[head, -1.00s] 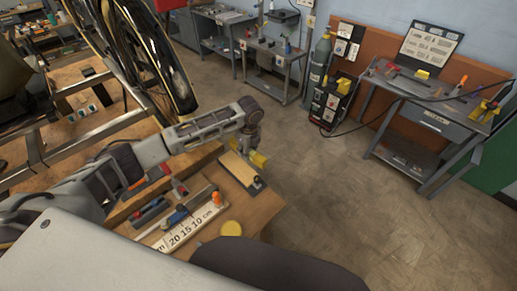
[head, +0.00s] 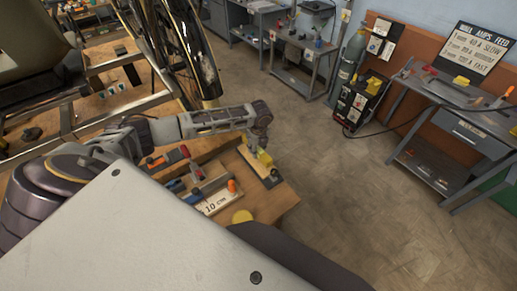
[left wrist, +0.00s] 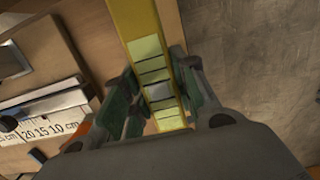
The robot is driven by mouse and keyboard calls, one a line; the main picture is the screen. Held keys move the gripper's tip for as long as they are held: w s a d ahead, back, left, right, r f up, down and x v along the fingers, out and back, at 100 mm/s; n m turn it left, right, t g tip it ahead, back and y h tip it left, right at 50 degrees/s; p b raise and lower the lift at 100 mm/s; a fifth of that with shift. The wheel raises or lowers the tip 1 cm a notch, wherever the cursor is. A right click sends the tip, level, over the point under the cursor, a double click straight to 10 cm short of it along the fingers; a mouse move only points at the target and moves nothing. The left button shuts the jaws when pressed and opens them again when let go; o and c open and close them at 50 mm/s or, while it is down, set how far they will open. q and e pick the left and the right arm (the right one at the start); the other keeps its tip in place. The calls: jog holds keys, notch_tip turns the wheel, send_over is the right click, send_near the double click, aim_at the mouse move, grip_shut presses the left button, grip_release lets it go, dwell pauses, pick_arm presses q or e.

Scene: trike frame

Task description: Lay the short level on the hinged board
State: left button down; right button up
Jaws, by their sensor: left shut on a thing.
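The short level is a yellow bar with pale yellow-green panels, running up the middle of the left wrist view (left wrist: 168,75) between my fingers. My left gripper (left wrist: 160,95) is shut on it. In the head view my left gripper (head: 261,150) points down over the far end of the bench, and a little yellow of the level (head: 265,158) shows below it. The hinged board (head: 250,162), pale wood with a dark edge and a small knob, lies under the gripper. I cannot tell whether the level touches the board. My right gripper is not in view.
The trike frame (head: 125,105) stands to the left. Open floor (head: 350,200) lies beyond the bench's right edge.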

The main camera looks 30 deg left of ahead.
aim_at(256, 159)
pick_arm(q)
jog(key=shift+r, duration=0.1)
jog(key=shift+p, duration=0.6)
jog(key=shift+f+b, duration=0.45)
jog(key=shift+f, duration=1)
jog(key=shift+f+b, duration=0.35)
jog(key=shift+f, duration=0.15)
jog(key=shift+s+f, duration=0.25)
jog(key=shift+f, duration=0.15)
jog(key=c, duration=1.4)
grip_release()
jog(key=o, duration=0.3)
jog(key=shift+f, duration=0.2)
jog(key=shift+o, duration=0.2)
jog(key=shift+w, duration=0.1)
